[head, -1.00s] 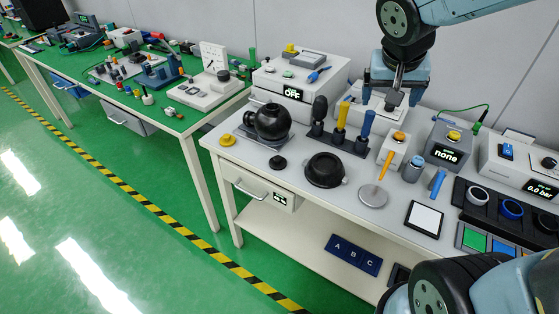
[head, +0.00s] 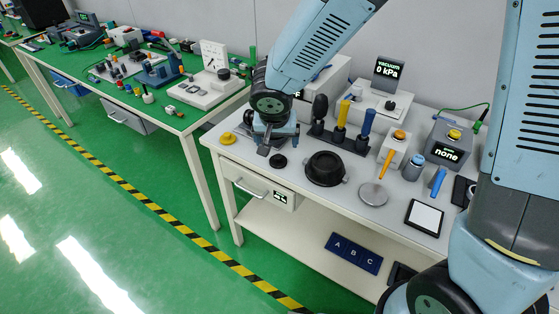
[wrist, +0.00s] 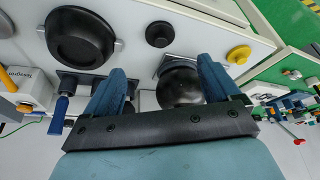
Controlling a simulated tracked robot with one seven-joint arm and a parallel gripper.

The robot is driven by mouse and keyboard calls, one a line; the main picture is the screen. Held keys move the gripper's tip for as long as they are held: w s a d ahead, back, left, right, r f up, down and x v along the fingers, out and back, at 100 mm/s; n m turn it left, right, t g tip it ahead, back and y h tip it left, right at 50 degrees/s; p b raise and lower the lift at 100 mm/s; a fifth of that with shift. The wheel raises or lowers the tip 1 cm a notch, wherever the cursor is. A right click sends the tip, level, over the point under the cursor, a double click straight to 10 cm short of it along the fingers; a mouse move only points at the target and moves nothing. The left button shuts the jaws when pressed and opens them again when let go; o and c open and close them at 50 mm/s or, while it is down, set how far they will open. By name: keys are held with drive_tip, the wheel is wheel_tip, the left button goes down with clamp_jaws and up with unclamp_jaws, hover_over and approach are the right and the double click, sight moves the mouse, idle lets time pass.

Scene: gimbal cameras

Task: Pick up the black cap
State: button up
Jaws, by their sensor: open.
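The small black cap (head: 278,161) sits on the white bench, left of a large black round dish with side handles. In the wrist view the black cap (wrist: 160,33) lies apart from my fingers, beyond their tips. My gripper (head: 264,149) is over the bench's left part, close to the cap in the picture and in front of the black ball. In the wrist view my gripper (wrist: 160,68) shows its two blue fingers spread wide, with nothing between them gripped. The black ball (wrist: 182,87) on its grey base shows behind the fingers; it is mostly hidden in the head view.
The black dish (head: 325,168) stands right of the cap. A yellow cap (head: 227,139) lies at the left edge. Upright black, yellow and blue handles in a rack (head: 340,139) stand behind. A grey disc (head: 373,194) is farther right.

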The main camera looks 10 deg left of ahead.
sight(278, 158)
drive_tip(key=x, duration=1.2)
drive_tip(key=shift+w+f, duration=0.1)
drive_tip(key=shift+w, duration=0.05)
drive_tip(key=shift+c, duration=0.5)
drive_tip(key=c, duration=1)
